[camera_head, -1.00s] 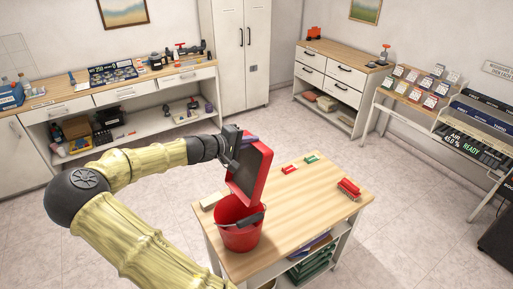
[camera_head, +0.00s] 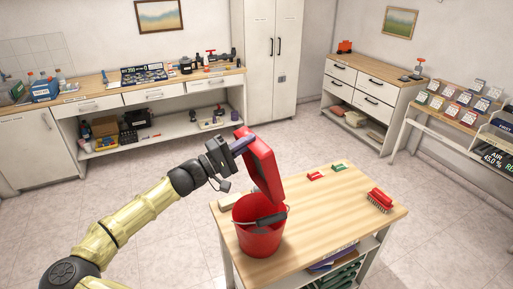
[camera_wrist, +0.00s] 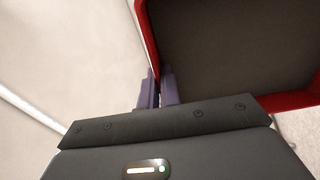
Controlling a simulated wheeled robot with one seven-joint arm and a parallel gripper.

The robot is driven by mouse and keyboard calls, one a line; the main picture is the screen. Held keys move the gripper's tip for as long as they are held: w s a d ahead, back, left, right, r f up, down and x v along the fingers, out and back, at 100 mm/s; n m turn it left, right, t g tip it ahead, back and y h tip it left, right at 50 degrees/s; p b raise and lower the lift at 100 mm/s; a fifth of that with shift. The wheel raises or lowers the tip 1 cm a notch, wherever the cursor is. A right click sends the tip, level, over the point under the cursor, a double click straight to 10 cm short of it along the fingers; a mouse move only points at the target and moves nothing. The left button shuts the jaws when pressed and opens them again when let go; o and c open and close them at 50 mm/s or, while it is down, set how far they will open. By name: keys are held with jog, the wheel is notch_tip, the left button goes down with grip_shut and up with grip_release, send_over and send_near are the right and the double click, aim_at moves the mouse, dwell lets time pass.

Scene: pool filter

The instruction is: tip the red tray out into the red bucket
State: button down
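The red tray (camera_head: 264,165) is held on its edge, steeply tilted, above the red bucket (camera_head: 259,240). Its lower end is at or just over the bucket's rim; whether they touch I cannot tell. My gripper (camera_head: 243,144) is shut on the tray's upper left edge. In the wrist view, the purple fingers (camera_wrist: 158,92) pinch the red rim, and the tray's dark inner face (camera_wrist: 235,45) shows bare in the visible part. The bucket stands upright on the wooden table with a dark grip across its rim. Its contents are hidden.
The wooden table (camera_head: 330,220) also holds a red brush (camera_head: 380,200), a small red piece (camera_head: 315,176), a green piece (camera_head: 340,168) and a pale block (camera_head: 229,201) beside the bucket. The table's middle is clear. Benches and cabinets line the walls.

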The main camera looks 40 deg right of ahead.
jog(key=a+h+b, duration=0.1)
jog(key=a+f+h+b, duration=0.1)
jog(key=a, duration=0.1)
jog(key=a+f+h+b, duration=0.1)
jog(key=a+b, duration=0.1)
jog(key=shift+w+a, duration=0.1)
jog(key=shift+w, duration=0.3)
jog(key=shift+r, duration=0.15)
dwell(1.7)
